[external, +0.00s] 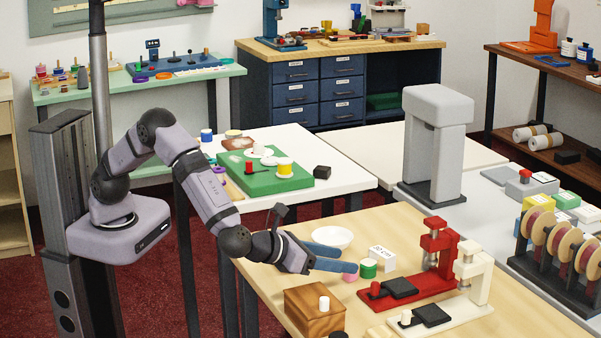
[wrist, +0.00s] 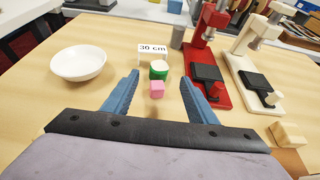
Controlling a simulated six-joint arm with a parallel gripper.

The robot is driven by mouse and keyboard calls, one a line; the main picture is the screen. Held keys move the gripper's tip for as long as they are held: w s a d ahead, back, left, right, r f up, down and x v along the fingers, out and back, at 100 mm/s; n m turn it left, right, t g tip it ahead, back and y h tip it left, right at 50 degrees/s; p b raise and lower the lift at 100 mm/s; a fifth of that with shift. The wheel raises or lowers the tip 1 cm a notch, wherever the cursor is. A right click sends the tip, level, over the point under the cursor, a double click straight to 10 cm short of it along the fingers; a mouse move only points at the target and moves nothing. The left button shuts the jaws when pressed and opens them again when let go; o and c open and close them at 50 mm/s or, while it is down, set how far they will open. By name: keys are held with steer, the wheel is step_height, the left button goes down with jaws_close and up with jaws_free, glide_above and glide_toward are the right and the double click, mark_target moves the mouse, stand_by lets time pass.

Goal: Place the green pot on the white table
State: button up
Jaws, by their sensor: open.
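The green pot (external: 368,269) is a small green cylinder with a white top, standing upright on the light wooden table. I cannot tell whether the fingers touch anything. A white table (external: 345,178) stands behind the wooden one, with a green board on it.
A white bowl (wrist: 78,64) is left of my fingers. A "30 cm" block (wrist: 153,54) stands right behind the pot. A red press (external: 437,255) and a cream press (external: 470,275) stand to the right. A wooden box (external: 300,305) is nearer. The white table's front strip is mostly clear.

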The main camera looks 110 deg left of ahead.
mark_target(367, 265)
steer(key=shift+p+x, duration=1.1)
steer(key=shift+x, duration=2.55)
steer(key=shift+f, duration=0.1)
steer(key=shift+c, duration=0.4)
steer(key=c, duration=1.2)
